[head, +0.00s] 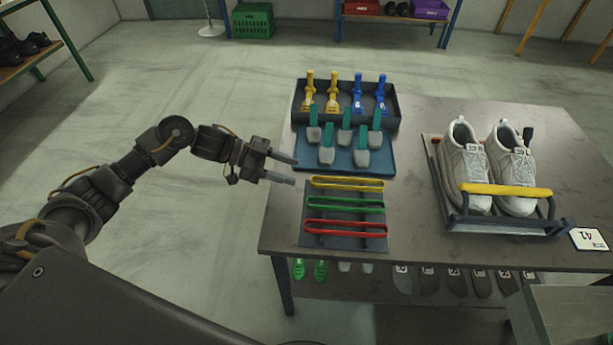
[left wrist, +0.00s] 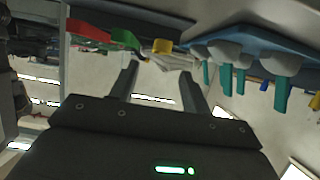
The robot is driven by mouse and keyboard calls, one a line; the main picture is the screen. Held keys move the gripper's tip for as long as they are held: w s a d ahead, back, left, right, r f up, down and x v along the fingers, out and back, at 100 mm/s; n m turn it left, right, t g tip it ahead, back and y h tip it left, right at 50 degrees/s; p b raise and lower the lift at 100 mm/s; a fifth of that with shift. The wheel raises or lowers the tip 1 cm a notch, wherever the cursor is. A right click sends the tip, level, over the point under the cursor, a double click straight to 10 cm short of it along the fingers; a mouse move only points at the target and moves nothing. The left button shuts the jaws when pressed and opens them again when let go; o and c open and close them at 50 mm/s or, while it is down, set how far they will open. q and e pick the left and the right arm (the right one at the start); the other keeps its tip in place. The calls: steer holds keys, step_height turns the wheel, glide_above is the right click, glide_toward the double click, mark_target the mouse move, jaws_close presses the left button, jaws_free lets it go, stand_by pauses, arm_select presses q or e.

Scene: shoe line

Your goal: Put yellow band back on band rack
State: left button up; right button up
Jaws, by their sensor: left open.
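The yellow band (head: 346,183) is a long, thin loop at the far end of the dark band rack (head: 320,240). It lies parallel to the green band (head: 344,204) and red band (head: 345,228) and looks seated on the rack. My left gripper (head: 294,171) is open and empty, just left of the yellow band's left end and apart from it. In the left wrist view, the yellow band's end (left wrist: 162,46) shows beyond the open fingers (left wrist: 158,72), with the green band (left wrist: 125,38) and red band (left wrist: 88,30) to its left. My right gripper is out of view.
Behind the rack, a blue mat (head: 378,160) holds several teal-handled brushes, and a dark tray (head: 390,120) holds yellow and blue tools. On the right, white shoes (head: 464,170) stand in a tray with a yellow bar (head: 506,190) across it. Bare table lies between.

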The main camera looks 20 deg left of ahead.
arm_select(q)
steer(key=shift+v, duration=1.55)
steer(key=shift+w+d+r, duration=0.1)
steer(key=shift+r, duration=0.1)
